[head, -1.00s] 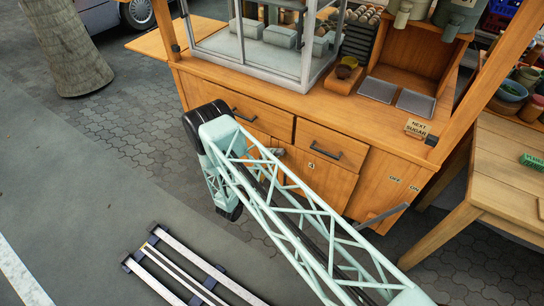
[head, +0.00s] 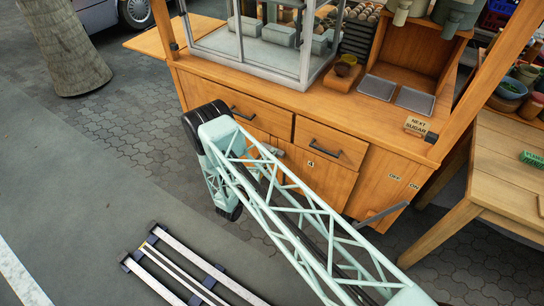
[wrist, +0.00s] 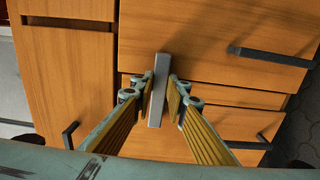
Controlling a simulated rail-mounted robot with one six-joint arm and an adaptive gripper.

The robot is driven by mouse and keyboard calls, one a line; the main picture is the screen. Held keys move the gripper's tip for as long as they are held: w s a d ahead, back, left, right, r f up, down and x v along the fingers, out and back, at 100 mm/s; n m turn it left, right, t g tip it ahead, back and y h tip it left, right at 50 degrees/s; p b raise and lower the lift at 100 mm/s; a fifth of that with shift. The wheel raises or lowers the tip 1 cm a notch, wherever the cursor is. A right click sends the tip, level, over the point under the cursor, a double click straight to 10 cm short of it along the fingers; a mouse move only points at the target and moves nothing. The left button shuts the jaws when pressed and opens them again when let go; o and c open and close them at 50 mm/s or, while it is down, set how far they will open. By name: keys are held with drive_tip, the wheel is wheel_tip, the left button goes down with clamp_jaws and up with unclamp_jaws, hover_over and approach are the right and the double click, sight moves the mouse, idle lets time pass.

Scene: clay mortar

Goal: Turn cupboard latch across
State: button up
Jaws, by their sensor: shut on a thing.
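The cupboard latch (wrist: 158,90) is a flat grey metal bar in the middle of the wrist view. It stands nearly upright in that picture, against the wooden cupboard front (wrist: 190,35). My gripper (wrist: 161,84) has its two fingers on either side of the bar and is shut on it. In the head view my pale green lattice arm (head: 290,215) reaches across to the cart's front and hides most of the latch area. A small grey-green piece (head: 272,150) shows past the arm there; I cannot tell whether it is latch or gripper.
Dark bar handles (wrist: 270,57) stick out from the fronts around the latch. A grey lever (head: 380,215) sits lower right on the cart, by OFF and ON labels. A wooden table (head: 505,170) stands at right. Metal rails (head: 190,265) lie on the ground at lower left.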

drive_tip(key=o, duration=0.9)
drive_tip(key=shift+c, duration=0.2)
drive_tip(key=shift+s, duration=0.1)
drive_tip(key=v, duration=1.1)
drive_tip(key=shift+s+a, duration=0.2)
drive_tip(key=shift+s, duration=0.15)
